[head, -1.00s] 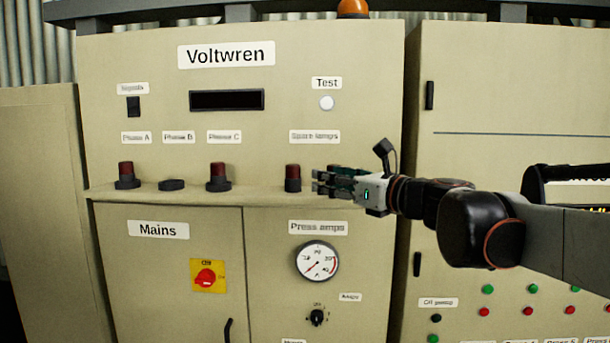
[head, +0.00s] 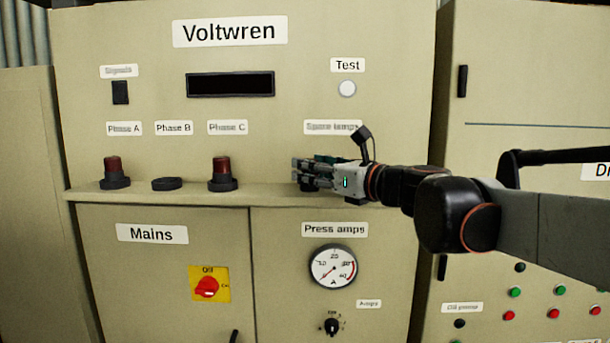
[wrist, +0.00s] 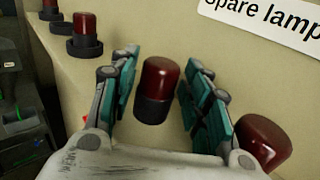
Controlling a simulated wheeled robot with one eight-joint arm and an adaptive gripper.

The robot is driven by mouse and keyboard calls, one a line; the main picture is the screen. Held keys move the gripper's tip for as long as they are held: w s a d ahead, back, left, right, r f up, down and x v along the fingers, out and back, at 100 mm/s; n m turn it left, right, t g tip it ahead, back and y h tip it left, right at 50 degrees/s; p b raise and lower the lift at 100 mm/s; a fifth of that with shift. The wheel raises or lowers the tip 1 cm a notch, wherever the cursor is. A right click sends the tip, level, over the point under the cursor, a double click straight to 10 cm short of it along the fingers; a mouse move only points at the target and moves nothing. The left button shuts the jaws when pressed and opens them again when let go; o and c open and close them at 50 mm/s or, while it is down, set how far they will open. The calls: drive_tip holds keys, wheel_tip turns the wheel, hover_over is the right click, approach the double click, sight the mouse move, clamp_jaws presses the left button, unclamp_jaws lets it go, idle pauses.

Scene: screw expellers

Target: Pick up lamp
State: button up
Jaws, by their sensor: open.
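A spare lamp with a dark red cap and black base (wrist: 157,90) stands upright between the two teal-padded fingers of my gripper (wrist: 160,65) in the wrist view. The fingers are apart, with a gap visible on each side of the lamp. A second red lamp (wrist: 262,142) stands outside the right finger, partly cut off by it. In the head view my gripper (head: 312,173) is at the shelf under the "Spare lamps" label and hides most of the lamp there.
The Phase A lamp (head: 114,172) and Phase C lamp (head: 222,174) stand on the shelf to the left. The Phase B holder (head: 167,184) has no red cap. The panel wall (head: 280,135) rises behind. The shelf (head: 262,198) is clear between Phase C and my gripper.

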drive_tip(key=shift+s+d+r, duration=0.15)
drive_tip(key=shift+s+d, duration=0.1)
drive_tip(key=shift+s, duration=0.1)
drive_tip(key=c, duration=0.4)
drive_tip(key=shift+w+a, duration=0.1)
drive_tip(key=shift+a, duration=0.05)
drive_tip(key=c, duration=0.4)
drive_tip(key=shift+c, duration=0.3)
